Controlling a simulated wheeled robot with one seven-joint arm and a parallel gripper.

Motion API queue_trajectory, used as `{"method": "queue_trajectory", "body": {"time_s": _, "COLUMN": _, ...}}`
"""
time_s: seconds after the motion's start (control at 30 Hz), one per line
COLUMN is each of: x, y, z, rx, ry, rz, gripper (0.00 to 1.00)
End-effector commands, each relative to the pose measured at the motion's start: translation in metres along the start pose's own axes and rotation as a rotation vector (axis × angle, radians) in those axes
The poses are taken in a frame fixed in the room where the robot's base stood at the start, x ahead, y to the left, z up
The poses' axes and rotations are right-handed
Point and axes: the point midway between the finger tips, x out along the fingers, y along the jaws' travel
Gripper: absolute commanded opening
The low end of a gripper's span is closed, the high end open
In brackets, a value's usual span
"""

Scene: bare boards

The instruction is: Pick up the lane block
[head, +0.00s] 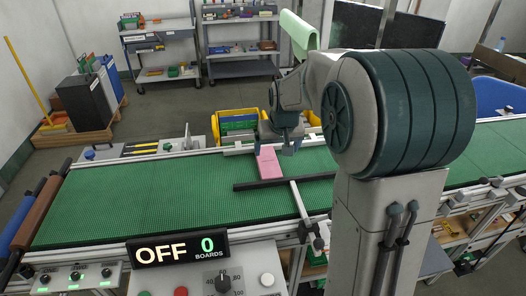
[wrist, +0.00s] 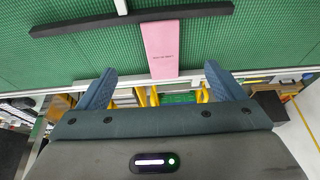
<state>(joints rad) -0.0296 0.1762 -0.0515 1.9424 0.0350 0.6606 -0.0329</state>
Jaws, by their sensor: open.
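A pink block (head: 269,163) with small dark lettering, which I take to be the lane block, lies on the green conveyor belt (head: 150,195) near its far edge. In the wrist view the pink block (wrist: 161,50) points lengthwise between my fingers, its near end about level with the fingertips. My gripper (head: 274,149) is open, close to the block's far end in the head view. In the wrist view the two blue fingers of my gripper (wrist: 160,70) are spread wide, one on each side of the block, with nothing held. The height gap to the block is unclear.
A black bar (head: 285,182) lies across the belt, touching or close to the block's near end; a pale rod (head: 302,204) runs from it to the front rail. A yellow crate (head: 236,124) stands beyond the belt. The display (head: 178,248) reads OFF, 0 boards. The belt's left is clear.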

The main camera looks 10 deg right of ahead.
Motion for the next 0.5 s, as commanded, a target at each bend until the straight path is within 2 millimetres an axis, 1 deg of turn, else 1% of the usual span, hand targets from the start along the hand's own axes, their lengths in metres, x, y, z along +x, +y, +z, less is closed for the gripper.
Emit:
{"method": "queue_trajectory", "body": {"time_s": 0.03, "x": 0.007, "y": 0.0, "z": -0.015, "rx": -0.003, "ry": 0.004, "rz": 0.001, "gripper": 0.89}}
{"method": "queue_trajectory", "body": {"time_s": 0.1, "x": 0.018, "y": -0.001, "z": -0.03, "rx": -0.005, "ry": 0.011, "rz": 0.003, "gripper": 0.89}}
{"method": "queue_trajectory", "body": {"time_s": 0.2, "x": 0.03, "y": -0.001, "z": -0.044, "rx": -0.009, "ry": 0.022, "rz": 0.004, "gripper": 0.89}}
{"method": "queue_trajectory", "body": {"time_s": 0.37, "x": 0.043, "y": -0.001, "z": -0.053, "rx": -0.011, "ry": 0.028, "rz": 0.005, "gripper": 0.89}}
{"method": "queue_trajectory", "body": {"time_s": 0.5, "x": 0.066, "y": -0.002, "z": -0.053, "rx": -0.011, "ry": 0.025, "rz": 0.006, "gripper": 0.89}}
